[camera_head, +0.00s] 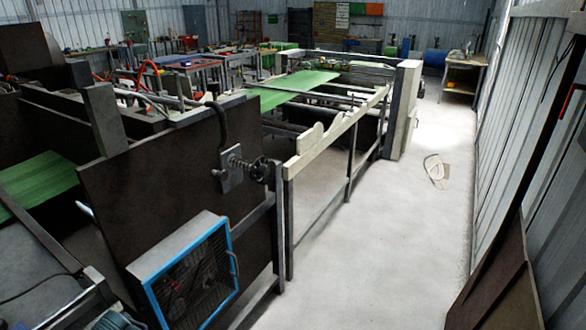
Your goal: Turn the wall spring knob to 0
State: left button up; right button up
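A dark round knob (262,170) with a coil spring behind it sticks out from a small grey bracket plate (231,169). The plate is fixed near the right edge of a large dark panel (150,200) on the machine at the left. A dark cable or hose runs up from the plate over the panel's top edge. The knob's setting or any marks are too small to read from here. Neither of my grippers shows in the head view.
A blue-framed guarded box (190,280) with a handle projects below the knob. A cream rail (335,135) on legs runs back from beside it. Dark boards (505,270) lean at the right wall.

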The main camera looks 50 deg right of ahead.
aim_at(262, 170)
jog(key=z, duration=1.35)
